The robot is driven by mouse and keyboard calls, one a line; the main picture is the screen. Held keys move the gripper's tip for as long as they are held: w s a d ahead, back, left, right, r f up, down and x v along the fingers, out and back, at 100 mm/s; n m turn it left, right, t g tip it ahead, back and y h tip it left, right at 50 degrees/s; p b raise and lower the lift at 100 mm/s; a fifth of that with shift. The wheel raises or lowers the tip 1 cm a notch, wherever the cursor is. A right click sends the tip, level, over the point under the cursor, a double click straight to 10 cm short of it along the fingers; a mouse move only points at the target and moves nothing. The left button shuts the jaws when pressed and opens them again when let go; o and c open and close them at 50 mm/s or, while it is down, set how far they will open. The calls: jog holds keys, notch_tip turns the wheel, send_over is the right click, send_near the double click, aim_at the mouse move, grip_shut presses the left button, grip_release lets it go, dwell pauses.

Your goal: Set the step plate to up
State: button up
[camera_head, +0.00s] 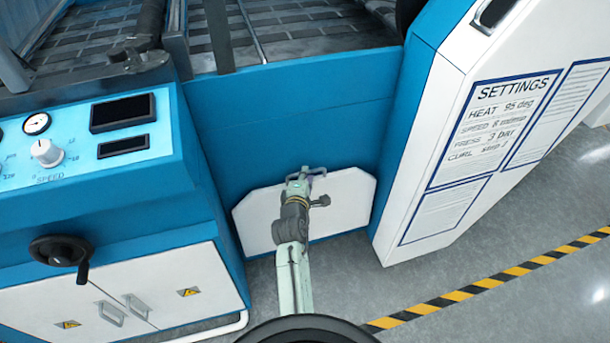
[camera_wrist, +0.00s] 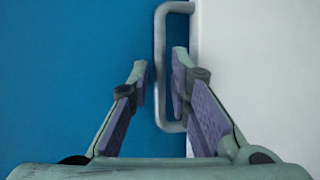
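The step plate (camera_head: 348,212) is a white panel with clipped upper corners, low on the blue machine front near the floor. It appears to stand upright against the blue panel. A grey U-shaped handle (camera_wrist: 160,30) sticks out past its edge. In the wrist view the plate (camera_wrist: 255,70) fills the right side and blue fills the left. My gripper (camera_head: 304,174) is at the plate's upper edge. In the wrist view my gripper (camera_wrist: 160,75) is open, its fingers on either side of the handle's long bar, with gaps showing. My arm hides part of the plate.
A blue control cabinet (camera_head: 110,215) with dials and a handwheel (camera_head: 60,251) stands at left. A white-faced cabinet (camera_head: 440,150) with a settings sheet (camera_head: 490,120) stands close at right. Grey floor with a yellow-black stripe (camera_head: 490,283) lies in front.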

grip_shut()
dwell(0.4)
jog(key=shift+s+d+f+t+b, duration=0.1)
jog(key=shift+s+d+t+b, duration=0.15)
jog(key=shift+s, duration=0.3)
jog(key=shift+s+d+f+t+b, duration=0.15)
jog(key=shift+s+b, duration=0.2)
jog(key=shift+s, duration=0.2)
jog(key=shift+o, duration=0.2)
grip_release()
jog(key=shift+r, duration=0.1)
notch_tip(320, 180, up, 10)
